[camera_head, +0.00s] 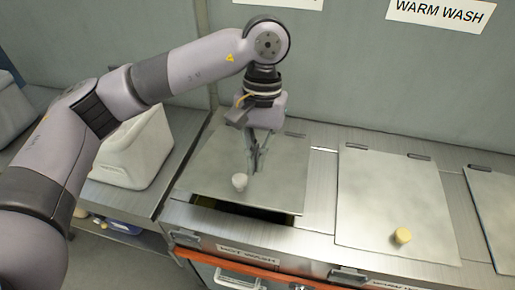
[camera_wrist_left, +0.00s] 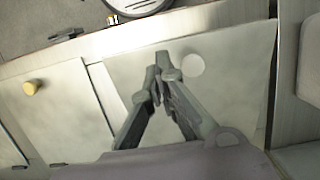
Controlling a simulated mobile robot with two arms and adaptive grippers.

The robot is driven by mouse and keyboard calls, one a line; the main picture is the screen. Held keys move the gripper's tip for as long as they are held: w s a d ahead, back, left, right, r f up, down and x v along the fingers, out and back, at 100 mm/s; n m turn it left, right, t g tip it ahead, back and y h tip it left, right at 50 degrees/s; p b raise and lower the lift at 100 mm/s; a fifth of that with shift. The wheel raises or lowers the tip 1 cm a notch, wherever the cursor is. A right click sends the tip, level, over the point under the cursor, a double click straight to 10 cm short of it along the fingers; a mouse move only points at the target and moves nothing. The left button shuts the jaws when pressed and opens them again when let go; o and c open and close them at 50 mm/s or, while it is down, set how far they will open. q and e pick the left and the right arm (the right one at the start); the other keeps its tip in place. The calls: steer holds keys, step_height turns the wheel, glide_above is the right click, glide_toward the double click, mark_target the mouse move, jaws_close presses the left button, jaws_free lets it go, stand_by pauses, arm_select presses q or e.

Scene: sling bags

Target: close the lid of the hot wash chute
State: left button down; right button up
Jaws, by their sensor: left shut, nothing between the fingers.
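The hot wash lid (camera_head: 205,172) is a grey metal flap with a white knob (camera_head: 239,182). It is tilted a little up from the counter, and a dark gap of the chute opening (camera_head: 240,208) shows under its front edge. My left gripper (camera_head: 252,172) is shut and empty, with its fingertips over the lid just right of the knob. In the left wrist view the gripper (camera_wrist_left: 160,62) is beside the white knob (camera_wrist_left: 192,65); whether it touches the lid is unclear. The HOT WASH label (camera_head: 247,254) is on the front below. My right gripper is not in view.
A neighbouring lid (camera_head: 385,195) with a yellow knob (camera_head: 402,236) lies flat to the right, under the WARM WASH sign (camera_head: 440,12). A white container (camera_head: 135,150) stands left of the chute. An orange rail (camera_head: 225,262) runs along the front.

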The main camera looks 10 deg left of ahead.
mark_target(254, 204)
arm_select(q)
steer(key=p+x, duration=0.3)
steer(key=x, duration=0.6)
steer(key=shift+w+f, duration=0.15)
steer(key=shift+f, duration=0.55)
steer(key=shift+t, duration=0.5)
steer(key=f+b, duration=0.2)
steer(key=b, duration=0.1)
steer(key=s+f+b, duration=0.1)
steer(key=f+b, duration=0.1)
steer(key=b, duration=0.1)
steer(key=f+b, duration=0.2)
steer(key=b, duration=0.1)
steer(key=shift+s+b, duration=0.25)
steer(key=shift+b, duration=0.15)
steer(key=shift+r, duration=0.1)
